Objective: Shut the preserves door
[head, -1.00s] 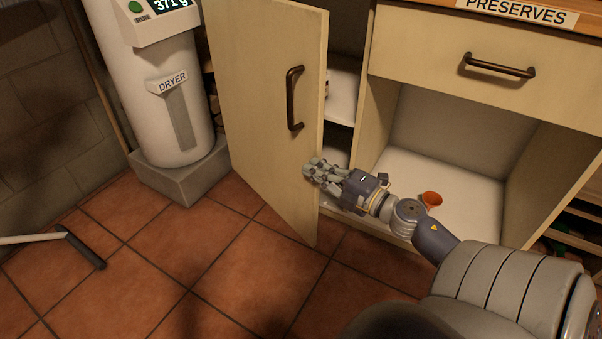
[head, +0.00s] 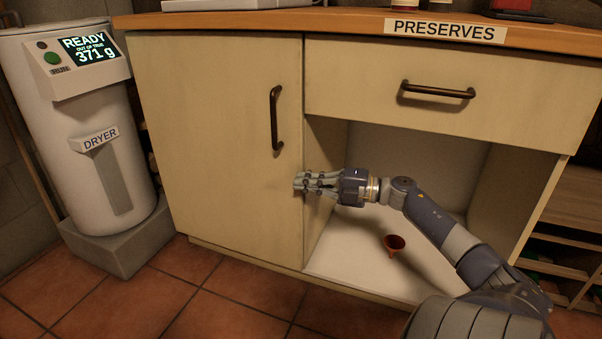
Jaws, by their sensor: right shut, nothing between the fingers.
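The preserves door (head: 215,150) is a cream cabinet door with a dark bar handle (head: 276,118). It lies flush, or nearly flush, with the cabinet front, on the left below the worktop. The PRESERVES label (head: 445,30) is on the worktop's edge. My right gripper (head: 300,182) is shut and empty, with its fingertips at the door's right edge, below the handle; I cannot tell whether they touch it. My left gripper is not in view.
A white dryer (head: 85,130) stands left on a grey plinth (head: 120,240). The tiled floor (head: 200,300) in front is clear.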

